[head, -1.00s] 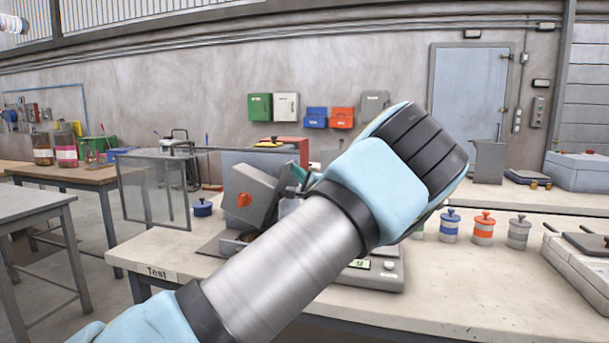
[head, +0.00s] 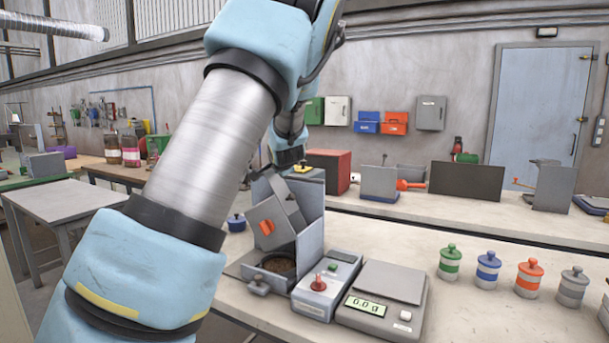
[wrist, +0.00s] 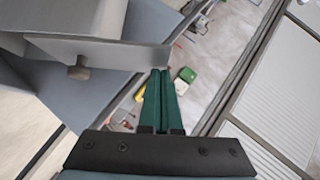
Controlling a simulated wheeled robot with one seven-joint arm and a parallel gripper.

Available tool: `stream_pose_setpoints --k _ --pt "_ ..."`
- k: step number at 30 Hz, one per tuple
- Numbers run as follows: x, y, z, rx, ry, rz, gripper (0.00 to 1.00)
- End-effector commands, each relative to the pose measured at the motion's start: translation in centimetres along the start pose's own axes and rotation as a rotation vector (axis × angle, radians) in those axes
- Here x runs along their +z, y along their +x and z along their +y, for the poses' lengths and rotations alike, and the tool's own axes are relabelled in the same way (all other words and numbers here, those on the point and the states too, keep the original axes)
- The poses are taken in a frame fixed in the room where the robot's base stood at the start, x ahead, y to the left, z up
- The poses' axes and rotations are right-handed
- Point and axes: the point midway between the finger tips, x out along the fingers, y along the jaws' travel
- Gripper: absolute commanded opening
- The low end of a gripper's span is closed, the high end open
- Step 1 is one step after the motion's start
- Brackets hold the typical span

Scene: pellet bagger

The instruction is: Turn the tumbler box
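The tumbler box (head: 287,209) is a grey box with an orange knob on its front. It sits tilted in a grey stand, above a round dark opening (head: 279,263) with brown contents. My arm reaches down behind the box in the head view, and my fingertips are hidden there. In the wrist view my gripper (wrist: 164,72) has its two green fingers together, with nothing visible between them. The fingertips are at the edge of a grey metal part (wrist: 100,52) with a small brown knob. I cannot tell if they touch it.
Right of the stand are a control box (head: 318,285) with a red knob and a scale (head: 385,300) reading 0.0. Several lidded jars (head: 487,270) stand farther right. A blue-lidded pot (head: 237,223) is left of the stand. The bench between scale and jars is clear.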

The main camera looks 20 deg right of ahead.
Motion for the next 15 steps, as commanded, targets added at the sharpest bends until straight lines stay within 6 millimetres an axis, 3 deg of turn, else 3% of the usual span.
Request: stream_pose_setpoints --k 15 --pt "4.9 4.5 -3.0 0.256 -0.266 -0.001 0.0"
